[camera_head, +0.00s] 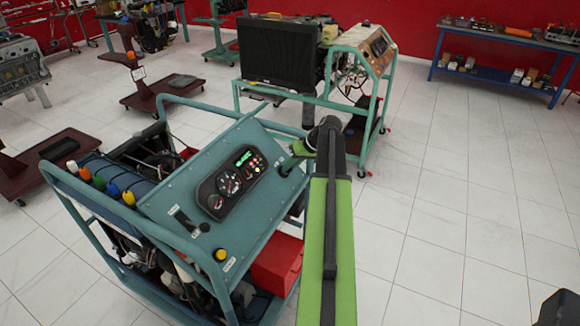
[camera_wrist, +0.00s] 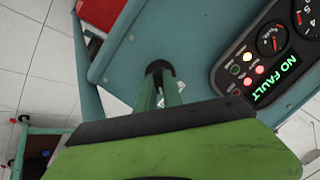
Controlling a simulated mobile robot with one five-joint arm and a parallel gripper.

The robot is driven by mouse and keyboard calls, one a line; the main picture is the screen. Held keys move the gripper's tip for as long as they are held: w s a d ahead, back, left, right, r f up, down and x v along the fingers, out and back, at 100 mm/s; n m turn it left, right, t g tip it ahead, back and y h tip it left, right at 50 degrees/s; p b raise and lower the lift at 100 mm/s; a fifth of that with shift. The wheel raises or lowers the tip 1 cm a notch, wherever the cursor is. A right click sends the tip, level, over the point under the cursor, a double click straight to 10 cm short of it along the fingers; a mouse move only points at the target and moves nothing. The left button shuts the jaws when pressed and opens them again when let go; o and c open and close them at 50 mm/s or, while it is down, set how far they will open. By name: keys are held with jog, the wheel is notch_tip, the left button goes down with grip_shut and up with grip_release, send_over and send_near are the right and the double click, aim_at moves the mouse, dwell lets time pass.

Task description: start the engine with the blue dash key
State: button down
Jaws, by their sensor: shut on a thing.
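The teal engine trainer has a sloped dash panel (camera_head: 170,205), which also shows in the wrist view (camera_wrist: 120,65). Its black instrument cluster (camera_head: 232,182) is lit, and in the wrist view the cluster's green display (camera_wrist: 277,80) reads "NO FAULT". My gripper (camera_head: 290,165) is at the panel's right end, beyond the cluster. In the wrist view its green fingers (camera_wrist: 160,88) are close together at a dark round piece (camera_wrist: 159,67) on the panel. That piece appears to be the dash key or its switch. No blue shows on it, and the fingers hide most of it.
A row of coloured caps (camera_head: 100,182) lines the trainer's left side. A black lever (camera_head: 184,220) and a yellow button (camera_head: 221,254) sit on the panel's near part. A second trainer with a radiator (camera_head: 278,52) stands behind. The tiled floor at right is clear.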

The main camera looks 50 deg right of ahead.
jog(key=n, duration=0.3)
jog(key=shift+a+n+h, duration=0.1)
jog(key=shift+n+h, duration=0.2)
jog(key=shift+h, duration=0.1)
jog(key=shift+a+n+h+p, duration=0.1)
jog(key=shift+n+h+p, duration=0.2)
jog(key=shift+n, duration=1.5)
jog(key=c, duration=1.5)
grip_release()
